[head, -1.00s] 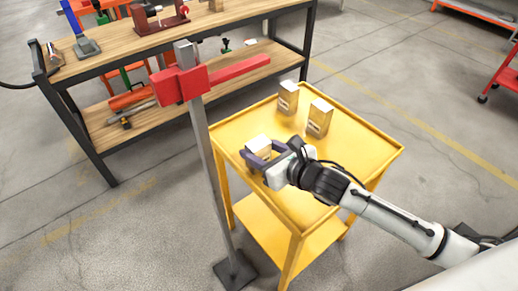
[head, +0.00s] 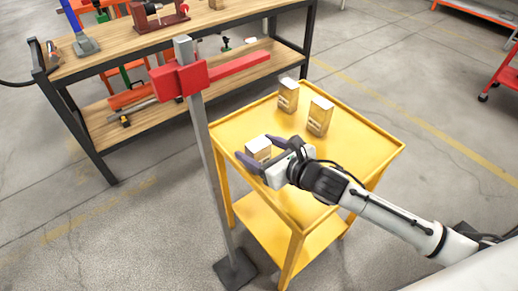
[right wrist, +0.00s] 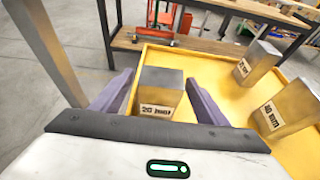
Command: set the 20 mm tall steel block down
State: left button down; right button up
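The steel block labelled 20 mm (head: 258,147) stands on the yellow cart's top (head: 355,147), near its left corner. It also shows in the right wrist view (right wrist: 161,88), with its label facing me. In the right wrist view the fingers (right wrist: 160,80) lie to the left and right of the block, with gaps showing. My left gripper is not in view.
Two taller labelled blocks stand farther back on the cart, one at the back (head: 288,95) and one nearer (head: 320,116). A grey post with a red arm (head: 182,80) rises beside the cart's left side. A wooden workbench (head: 110,58) is behind. The cart's right part is clear.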

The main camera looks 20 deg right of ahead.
jog(key=shift+s+f, duration=0.15)
jog(key=shift+f, duration=0.25)
jog(key=v, duration=1)
jog(key=shift+r+p, duration=0.35)
jog(key=shift+r, duration=0.05)
jog(key=shift+d, duration=0.1)
